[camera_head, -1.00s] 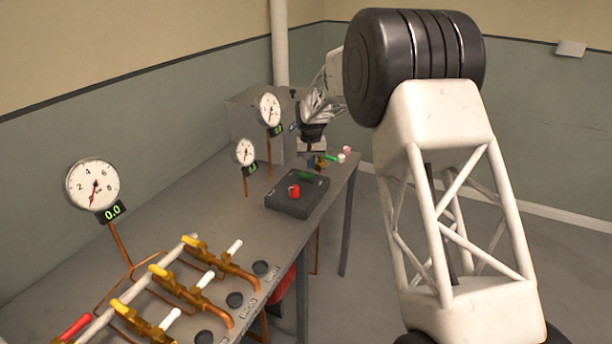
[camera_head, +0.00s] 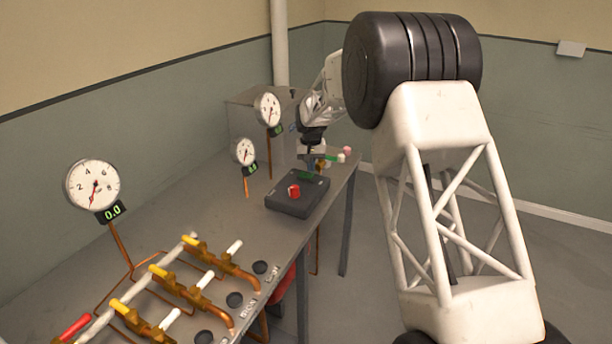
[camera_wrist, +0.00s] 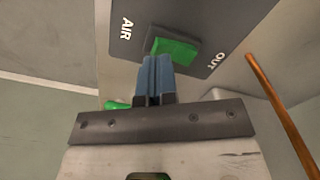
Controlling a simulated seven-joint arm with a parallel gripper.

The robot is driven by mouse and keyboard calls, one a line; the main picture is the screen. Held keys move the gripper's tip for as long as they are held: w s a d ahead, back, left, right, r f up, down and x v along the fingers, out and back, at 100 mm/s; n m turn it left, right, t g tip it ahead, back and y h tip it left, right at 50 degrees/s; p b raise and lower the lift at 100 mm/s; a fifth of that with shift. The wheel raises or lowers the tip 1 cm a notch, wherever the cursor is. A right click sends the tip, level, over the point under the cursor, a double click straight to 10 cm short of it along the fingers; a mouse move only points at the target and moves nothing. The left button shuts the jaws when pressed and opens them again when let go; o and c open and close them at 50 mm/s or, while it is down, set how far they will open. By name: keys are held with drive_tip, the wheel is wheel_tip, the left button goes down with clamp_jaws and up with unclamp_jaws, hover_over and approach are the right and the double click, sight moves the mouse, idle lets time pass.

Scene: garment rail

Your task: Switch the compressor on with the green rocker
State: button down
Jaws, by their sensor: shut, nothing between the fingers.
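The green rocker (camera_head: 306,175) sits on top of a dark control box (camera_head: 290,206) at the far end of the bench, behind a red knob (camera_head: 294,191). In the wrist view the rocker (camera_wrist: 175,50) is a green block on the dark panel (camera_wrist: 215,22) lettered AIR and OUT. My gripper (camera_head: 311,168) is above the rocker's far side. In the wrist view its blue fingers (camera_wrist: 154,62) are together and empty, their tips at the rocker's near edge. I cannot tell whether they touch it. The large gauge's display (camera_head: 112,212) reads 0.0.
A green-handled valve (camera_head: 328,157) is beside my gripper. Two smaller gauges (camera_head: 267,110) (camera_head: 245,152) stand left of the box. A grey cabinet (camera_head: 245,122) is behind. A copper pipe (camera_wrist: 280,110) runs right of my fingers.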

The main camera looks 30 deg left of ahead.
drive_tip(key=shift+f, duration=0.8)
idle(0.7)
drive_tip(key=shift+r, duration=3.5)
